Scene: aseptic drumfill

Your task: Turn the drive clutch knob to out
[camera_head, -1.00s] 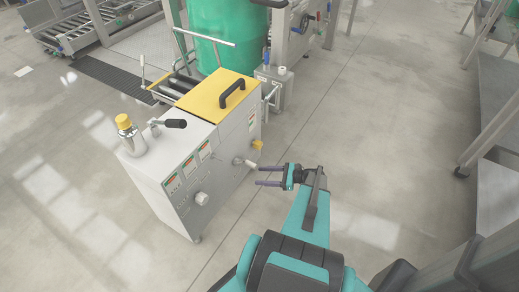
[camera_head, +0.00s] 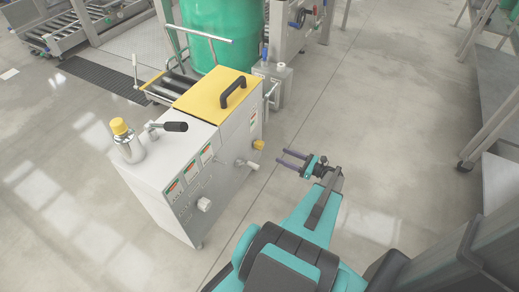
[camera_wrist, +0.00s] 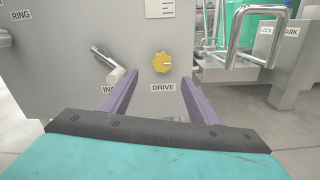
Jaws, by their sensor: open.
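The yellow lobed knob (camera_wrist: 162,62) sits on the grey cabinet side above a DRIVE label, in the wrist view. In the head view the yellow knob (camera_head: 258,145) is on the right side of the white cabinet (camera_head: 172,209). My gripper (camera_head: 282,157) is open and empty, to the right of the cabinet and apart from it. In the wrist view its two purple fingers (camera_wrist: 160,77) point toward the panel, with the knob showing between and beyond their tips. Which way the knob is set is not clear.
A pale-ended lever (camera_wrist: 117,76) sticks out left of the knob, near the left finger; its label is partly hidden. A metal loop handle (camera_wrist: 260,40) stands to the right. A white knob (camera_head: 204,204) is on the cabinet front. The floor right of the cabinet is clear.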

